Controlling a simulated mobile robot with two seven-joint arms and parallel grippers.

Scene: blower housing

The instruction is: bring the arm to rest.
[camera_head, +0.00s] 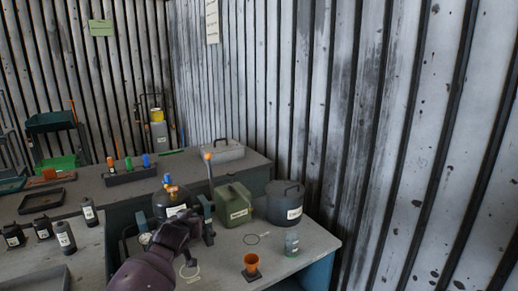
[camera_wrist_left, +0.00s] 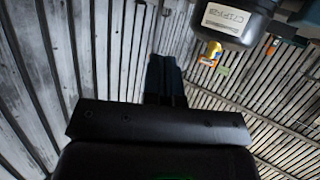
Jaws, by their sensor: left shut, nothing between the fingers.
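My left gripper (camera_head: 207,219) is at the end of my dark arm, which reaches over the near bench (camera_head: 223,265). In the left wrist view its two dark fingers (camera_wrist_left: 163,72) are together with nothing between them. Behind the gripper in the head view stands a black container (camera_head: 170,207) with a pale label and blue and orange fittings on top. My arm and gripper partly hide it. A labelled dark container (camera_wrist_left: 238,20) shows upside down at the top of the wrist view, apart from the fingers. My right gripper is not in view.
A green canister (camera_head: 234,207) and a dark drum (camera_head: 285,204) stand to the gripper's right. An orange funnel (camera_head: 251,264) and a small jar (camera_head: 291,243) stand nearer. Several small bottles (camera_head: 65,237) are left. The corrugated wall (camera_head: 400,130) closes off the right side.

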